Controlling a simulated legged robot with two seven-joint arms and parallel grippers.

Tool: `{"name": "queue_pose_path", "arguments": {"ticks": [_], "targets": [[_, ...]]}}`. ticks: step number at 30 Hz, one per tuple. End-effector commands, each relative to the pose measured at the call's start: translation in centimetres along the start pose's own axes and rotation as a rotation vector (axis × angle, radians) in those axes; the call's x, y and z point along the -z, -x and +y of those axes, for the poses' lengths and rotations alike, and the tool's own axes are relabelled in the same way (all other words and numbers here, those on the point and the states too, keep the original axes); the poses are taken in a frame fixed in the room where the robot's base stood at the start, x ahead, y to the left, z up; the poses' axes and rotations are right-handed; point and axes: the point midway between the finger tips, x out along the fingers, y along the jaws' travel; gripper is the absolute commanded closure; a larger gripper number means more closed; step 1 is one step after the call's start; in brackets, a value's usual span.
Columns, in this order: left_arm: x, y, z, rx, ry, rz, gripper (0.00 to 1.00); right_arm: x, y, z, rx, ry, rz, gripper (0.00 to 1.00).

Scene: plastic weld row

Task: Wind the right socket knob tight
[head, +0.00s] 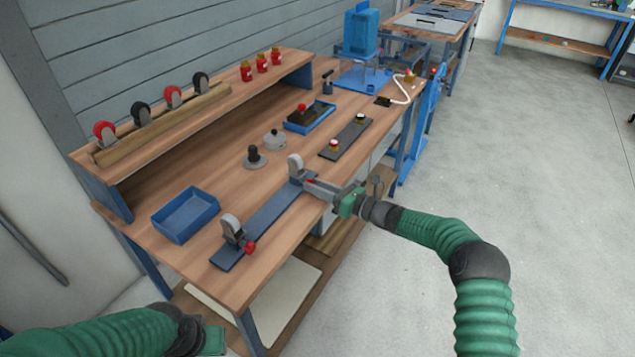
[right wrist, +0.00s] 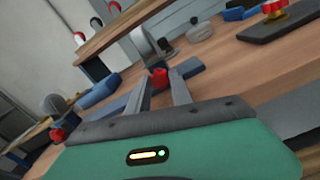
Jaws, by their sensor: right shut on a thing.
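A long blue-grey plate (head: 268,225) lies along the bench's front edge with a socket at each end. The left socket holds a grey disc (head: 231,225) and has a red knob (head: 249,247). The right socket holds a similar grey disc (head: 295,162). Its red right socket knob (right wrist: 158,76) sits between the fingertips of my right gripper (head: 314,184), which is shut on it. The fingers partly hide this knob in the head view. My left gripper's green body (head: 212,341) shows at the bottom left, and its fingers cannot be seen.
A blue tray (head: 186,214) is left of the plate. A dark plate with knobs (head: 346,138) and a blue bin (head: 310,117) lie beyond. A dark post (head: 255,157) and grey lidded part (head: 275,139) stand behind. A raised shelf (head: 220,98) runs along the back.

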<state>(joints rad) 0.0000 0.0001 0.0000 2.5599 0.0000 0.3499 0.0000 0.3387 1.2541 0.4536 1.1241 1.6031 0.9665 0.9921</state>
Motion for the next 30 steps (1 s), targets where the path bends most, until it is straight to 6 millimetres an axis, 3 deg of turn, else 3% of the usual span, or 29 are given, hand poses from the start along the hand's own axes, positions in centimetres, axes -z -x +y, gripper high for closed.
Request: {"name": "queue_pose_path", "arguments": {"ticks": [1,9,24,25,30], "targets": [[0.11,0.48,0.00,0.000,0.000,0.000,0.65,-0.80,0.02,-0.12,0.005,-0.023,-0.010,1.00],[0.25,1.06,0.00,0.000,0.000,0.000,0.65,-0.76,0.01,-0.23,0.006,-0.124,-0.012,1.00],[0.26,1.12,0.00,0.000,0.000,0.000,0.65,-0.73,0.04,-0.31,0.006,-0.145,-0.012,1.00],[0.26,1.12,0.00,0.000,0.000,0.000,0.65,-0.73,0.04,-0.31,0.006,-0.145,-0.012,0.72],[0.26,1.12,0.00,0.000,0.000,0.000,0.65,-0.49,0.03,-0.21,0.004,-0.146,-0.008,0.52]]}}
